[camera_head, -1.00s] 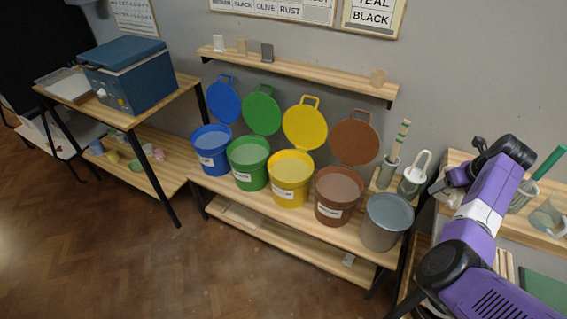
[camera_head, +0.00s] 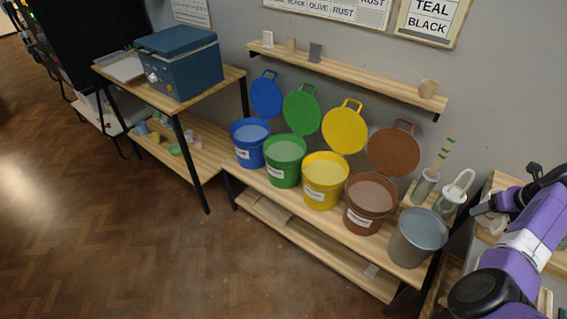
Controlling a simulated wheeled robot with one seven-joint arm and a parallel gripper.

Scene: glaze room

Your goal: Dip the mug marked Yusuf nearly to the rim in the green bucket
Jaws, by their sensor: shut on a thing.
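The green bucket (camera_head: 283,176) stands on the low wooden bench between the blue and yellow buckets. It is open and filled with pale greenish liquid, and its green lid (camera_head: 301,110) is upright behind it. My gripper (camera_head: 484,208) is at the right, beyond the grey bucket and well apart from the green one. It is shut on a pale thing (camera_head: 492,222), which seems to be a mug. The arm and gripper partly hide it, and no name on it can be read.
Blue (camera_head: 250,155), yellow (camera_head: 322,193), brown (camera_head: 367,216) and grey (camera_head: 415,248) buckets share the bench (camera_head: 310,230). Raised lids stand behind the coloured ones. A wall shelf (camera_head: 350,76) hangs above. Grey pots with tools (camera_head: 425,188) stand at the right. The floor in front is clear.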

